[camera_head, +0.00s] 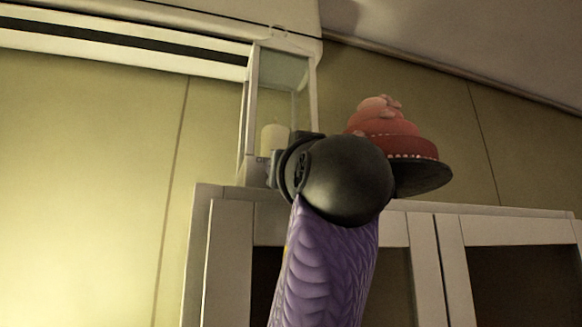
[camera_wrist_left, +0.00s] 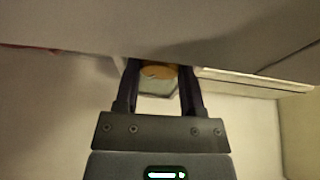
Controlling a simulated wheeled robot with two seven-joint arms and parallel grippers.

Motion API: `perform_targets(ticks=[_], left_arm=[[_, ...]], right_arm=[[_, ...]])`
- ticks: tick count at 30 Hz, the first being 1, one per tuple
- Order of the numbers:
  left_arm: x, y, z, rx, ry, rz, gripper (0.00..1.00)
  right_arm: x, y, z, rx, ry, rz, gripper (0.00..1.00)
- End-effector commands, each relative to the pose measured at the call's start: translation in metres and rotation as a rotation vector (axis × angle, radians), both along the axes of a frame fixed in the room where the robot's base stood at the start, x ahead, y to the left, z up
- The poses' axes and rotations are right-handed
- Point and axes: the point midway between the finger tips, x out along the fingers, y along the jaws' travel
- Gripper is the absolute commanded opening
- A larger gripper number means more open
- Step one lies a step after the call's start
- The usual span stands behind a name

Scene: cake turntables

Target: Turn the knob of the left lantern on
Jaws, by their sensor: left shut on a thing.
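A pale-framed glass lantern (camera_head: 248,110) with a cream candle (camera_head: 275,138) inside stands upright on top of the cabinet in the head view. My purple arm with its black wrist rises in front of the lantern's lower right and hides that part. The gripper's fingers cannot be made out there. In the left wrist view my left gripper (camera_wrist_left: 158,70) is closed around a small rounded gold-coloured piece (camera_wrist_left: 158,71). It looks like the lantern's knob, but I cannot be sure. My right gripper is in neither view. No other lantern shows.
A red tiered cake (camera_head: 385,130) on a dark round stand (camera_head: 425,180) is just right of my wrist. The pale cabinet (camera_head: 425,265) with dark door panels is below. A white overhang (camera_head: 160,30) is close above the lantern. The wall at left is clear.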

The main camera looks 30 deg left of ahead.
Motion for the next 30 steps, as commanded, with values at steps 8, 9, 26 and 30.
perform_targets(ticks=[8, 9, 26, 30], left_arm=[[0.000, 0.000, 0.000, 0.014, 0.015, 0.000, 0.00], [0.000, 0.000, 0.000, 0.022, 0.024, -0.001, 0.00], [-0.001, 0.000, 0.000, 0.293, 0.340, -0.001, 0.00], [-0.001, 0.000, 0.001, 0.364, 0.422, -0.001, 0.00]], right_arm=[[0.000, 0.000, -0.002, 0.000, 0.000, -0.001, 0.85], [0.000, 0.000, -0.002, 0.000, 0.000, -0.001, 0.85], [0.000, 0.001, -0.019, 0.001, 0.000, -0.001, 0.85], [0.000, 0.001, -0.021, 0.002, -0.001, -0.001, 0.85]])
